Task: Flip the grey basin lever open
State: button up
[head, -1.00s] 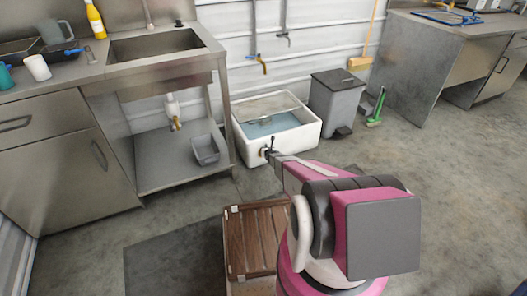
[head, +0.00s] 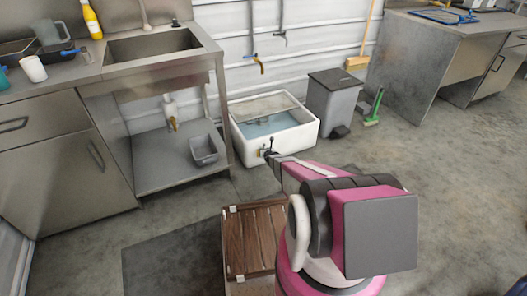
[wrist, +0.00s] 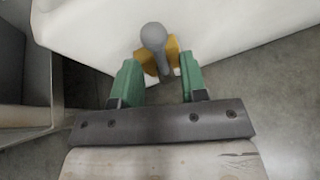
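The white basin (head: 270,133) stands on the floor against the wall with bluish water in it. Its brass-coloured valve (wrist: 146,62) is low on the front wall. A grey lever (wrist: 153,36) with a rounded end sits over the valve in the wrist view; in the head view it is tiny, partly behind my arm. My gripper (wrist: 160,72) is open, its two green fingers apart at either side of the lever's near end. Whether a finger touches the lever or valve I cannot tell. In the head view the fingers are too small to make out.
A wooden slatted crate (head: 252,240) stands on the floor beside my arm. A grey bin (head: 332,100) is right of the basin, with a green brush (head: 374,108) beyond. The sink bench (head: 150,60) and a small grey tub (head: 205,150) are on the left.

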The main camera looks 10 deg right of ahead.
jog(key=a+v, duration=0.1)
jog(key=v, duration=0.6)
jog(key=shift+s+d, duration=0.35)
jog(key=shift+d, duration=0.15)
jog(key=shift+r, duration=0.1)
